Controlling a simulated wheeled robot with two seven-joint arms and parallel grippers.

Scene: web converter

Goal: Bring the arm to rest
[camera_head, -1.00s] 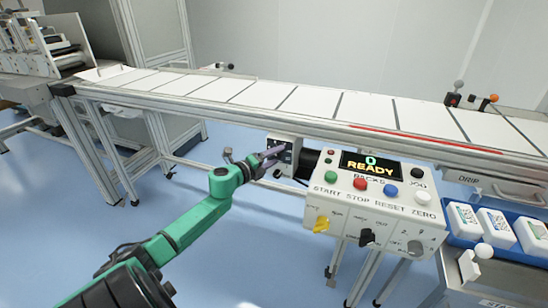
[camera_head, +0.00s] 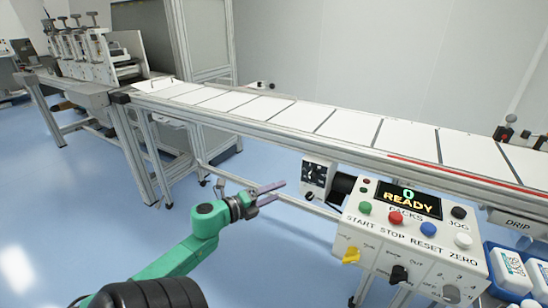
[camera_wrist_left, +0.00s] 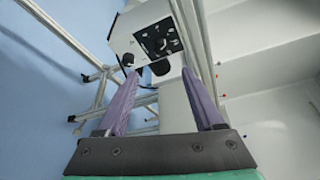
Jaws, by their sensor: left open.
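My left gripper (camera_head: 283,190) is open and empty. It is held in the air left of the control panel (camera_head: 410,235), in front of the conveyor's lower frame. In the left wrist view its two purple fingers (camera_wrist_left: 166,88) stand apart with nothing between them. A small white box with a dark face (camera_head: 318,175) lies beyond the fingertips and also shows in the left wrist view (camera_wrist_left: 150,40). In the head view a gap shows between the fingertips and this box. My right gripper is not in view.
The conveyor (camera_head: 300,112) with white panels runs across behind the arm. White bottles (camera_head: 510,265) stand in a blue tray at the right. Blue floor is open at the left.

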